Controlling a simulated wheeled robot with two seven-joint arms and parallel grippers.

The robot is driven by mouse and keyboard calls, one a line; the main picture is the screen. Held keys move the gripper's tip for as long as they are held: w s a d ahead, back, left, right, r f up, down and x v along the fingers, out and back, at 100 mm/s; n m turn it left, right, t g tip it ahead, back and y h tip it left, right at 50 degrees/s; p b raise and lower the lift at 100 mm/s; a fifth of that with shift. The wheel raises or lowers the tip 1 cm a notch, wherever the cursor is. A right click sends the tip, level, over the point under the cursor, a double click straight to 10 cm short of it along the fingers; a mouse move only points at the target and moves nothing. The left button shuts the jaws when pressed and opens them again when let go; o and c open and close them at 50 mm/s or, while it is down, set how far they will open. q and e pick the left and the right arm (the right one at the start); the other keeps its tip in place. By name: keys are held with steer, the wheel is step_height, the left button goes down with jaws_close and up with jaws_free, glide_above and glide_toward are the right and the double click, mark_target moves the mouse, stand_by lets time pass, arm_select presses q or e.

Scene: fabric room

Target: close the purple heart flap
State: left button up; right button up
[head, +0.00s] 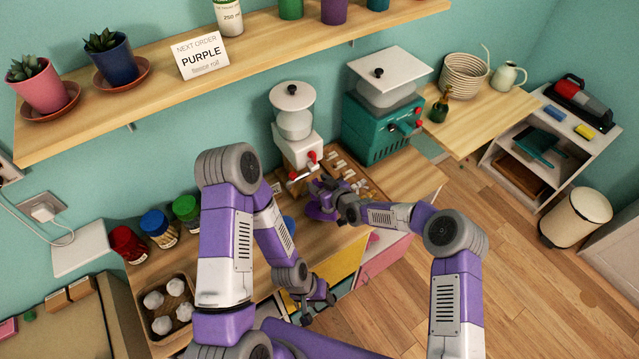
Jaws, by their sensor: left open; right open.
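A small purple piece (318,211) is on the counter just below the white machine, beside my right gripper. Its heart shape and how far it stands open cannot be made out. My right gripper (322,187) is open, close above this piece and in front of the machine; whether it touches cannot be told. My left gripper (318,302) is open and empty, lower in the view, in front of the counter's yellow front panel (340,264).
A white machine (296,140) and a teal machine (372,125) stand at the back of the counter. Red, blue and green jars (158,227) and a tray of white balls (150,318) are at the left. A shelf (260,48) runs above. Open floor (500,270) lies right.

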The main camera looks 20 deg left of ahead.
steer(key=shift+c, duration=0.5)
jaws_close()
steer(key=shift+f, duration=0.15)
